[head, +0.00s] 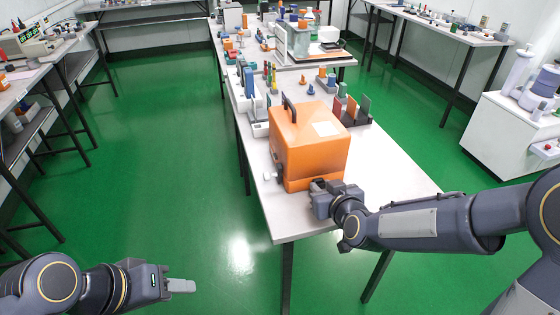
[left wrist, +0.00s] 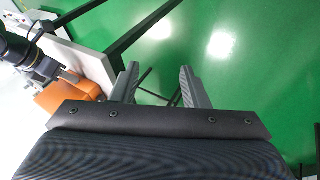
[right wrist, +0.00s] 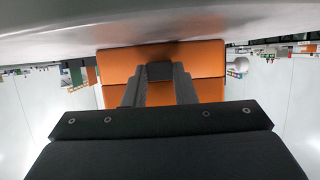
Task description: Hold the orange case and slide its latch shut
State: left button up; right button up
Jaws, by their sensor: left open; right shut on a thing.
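The orange case (head: 305,150) stands upright near the front end of the long table, with a black handle (head: 289,108) and a pale label on top. A small pale knob (head: 268,176) sticks out low on its left side, probably the latch; it also shows in the right wrist view (right wrist: 239,66). I cannot tell its position. My right gripper (head: 320,187) is at the case's lower front, shut on a dark block (right wrist: 160,71) on the orange face (right wrist: 207,92). My left gripper (head: 182,286) is open and empty, over the floor left of the table, apart from the case.
The white table (head: 398,178) has bare room right of the case. Coloured upright plates (head: 352,108) stand behind it, and several small items line the table further back. Green floor (head: 190,200) lies open to the left. A white cabinet (head: 505,138) stands at right.

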pick_arm(q)
jog(key=w+d+r+n+g+h, duration=0.2)
jog(key=w+d+n+h, duration=0.15)
jog(key=w, duration=0.25)
jog(key=n+t+h, duration=0.3)
jog(key=n+h, duration=0.6)
jog(key=n, duration=0.6)
send_near(266, 176)
jog(key=x, duration=1)
jog(key=shift+w+f, duration=0.3)
jog(key=shift+w, duration=0.1)
grip_shut()
